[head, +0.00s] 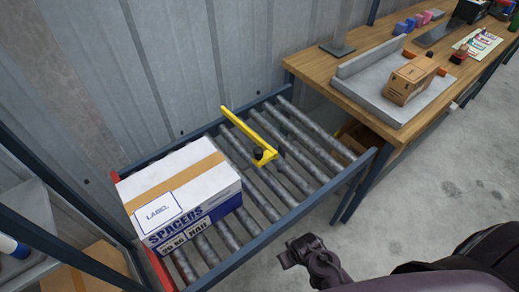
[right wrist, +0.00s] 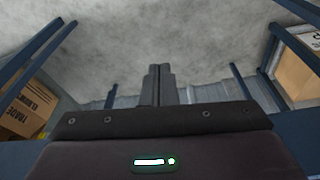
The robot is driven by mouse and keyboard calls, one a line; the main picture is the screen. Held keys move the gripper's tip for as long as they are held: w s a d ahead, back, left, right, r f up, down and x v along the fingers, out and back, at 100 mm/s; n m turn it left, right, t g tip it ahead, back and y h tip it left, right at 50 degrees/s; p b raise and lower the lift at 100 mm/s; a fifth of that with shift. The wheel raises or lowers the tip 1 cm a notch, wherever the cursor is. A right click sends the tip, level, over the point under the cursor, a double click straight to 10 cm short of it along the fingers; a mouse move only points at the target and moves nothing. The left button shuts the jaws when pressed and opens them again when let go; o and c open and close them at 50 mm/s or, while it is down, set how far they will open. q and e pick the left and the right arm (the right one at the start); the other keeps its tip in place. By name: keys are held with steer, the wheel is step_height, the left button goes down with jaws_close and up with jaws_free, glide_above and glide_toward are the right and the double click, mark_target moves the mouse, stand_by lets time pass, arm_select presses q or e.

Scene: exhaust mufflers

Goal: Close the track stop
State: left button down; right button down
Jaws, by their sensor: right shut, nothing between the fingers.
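The track stop is a yellow bar (head: 247,132) with a black knob (head: 258,153) at its near end. It lies at a slant over the middle of the roller track (head: 300,150), from the far rail towards the middle of the rollers. A white and blue box labelled SPACERS (head: 180,190) sits on the rollers left of the bar, apart from it. My right gripper (head: 287,258) is in front of the track's near rail, below and right of the bar, and touches nothing. Its fingers are together and empty in the right wrist view (right wrist: 160,85). My left gripper is out of view.
A wooden bench (head: 350,85) stands right of the track, with a grey scale-like platform and a small brown carton (head: 410,78) on it. A ribbed metal wall (head: 190,60) runs behind. Blue frame posts and a shelf are at left. Grey floor is free in front of the bench.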

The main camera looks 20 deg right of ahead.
steer(key=w+r+t+b, duration=0.1)
steer(key=w+r+t, duration=0.15)
steer(key=r, duration=0.85)
steer(key=w+r+t, duration=0.1)
steer(key=w+r, duration=0.3)
steer(key=r, duration=0.7)
steer(key=w+r+n+t+y, duration=0.35)
steer(key=w+r+t, duration=0.35)
steer(key=w, duration=0.7)
glide_above(259, 154)
step_height(259, 154, down, 3)
steer(key=shift+r+m+g+y+p, duration=0.25)
steer(key=shift+m+g+p, duration=0.1)
steer(key=shift+m, duration=0.1)
step_height(259, 154, down, 3)
steer(key=shift+f+p, duration=0.2)
steer(key=shift+p, duration=0.15)
steer(key=shift+s+d+f, duration=0.15)
steer(key=shift+d+f, duration=0.05)
steer(key=shift+f, duration=0.35)
